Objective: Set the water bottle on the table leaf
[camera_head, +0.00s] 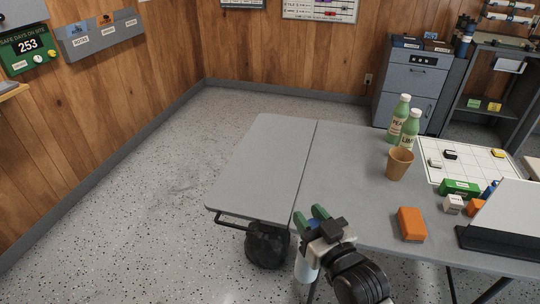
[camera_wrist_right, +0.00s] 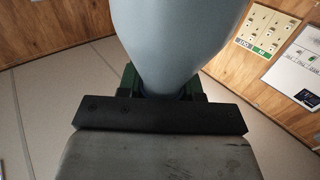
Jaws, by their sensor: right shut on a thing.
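My right gripper (camera_head: 312,217) is shut on the water bottle (camera_head: 304,269), a pale blue-white bottle that shows just below the fingers, at the table's front edge. In the right wrist view the bottle (camera_wrist_right: 183,35) fills the upper middle as a smooth blue-grey shape between the green fingers. Its lower end is hard to make out in the head view. The table leaf (camera_head: 260,160) is the flat grey panel at the table's left end. It lies level with the main top, past a thin seam, and is bare. The gripper is in front of its near right corner. My left gripper is not in view.
On the main tabletop (camera_head: 340,190) stand two green bottles (camera_head: 399,118), a brown cup (camera_head: 399,163), an orange block (camera_head: 411,224), a white board (camera_head: 465,165) and small boxes. A dark round object (camera_head: 267,245) is below the leaf. Floor left of the leaf is clear.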

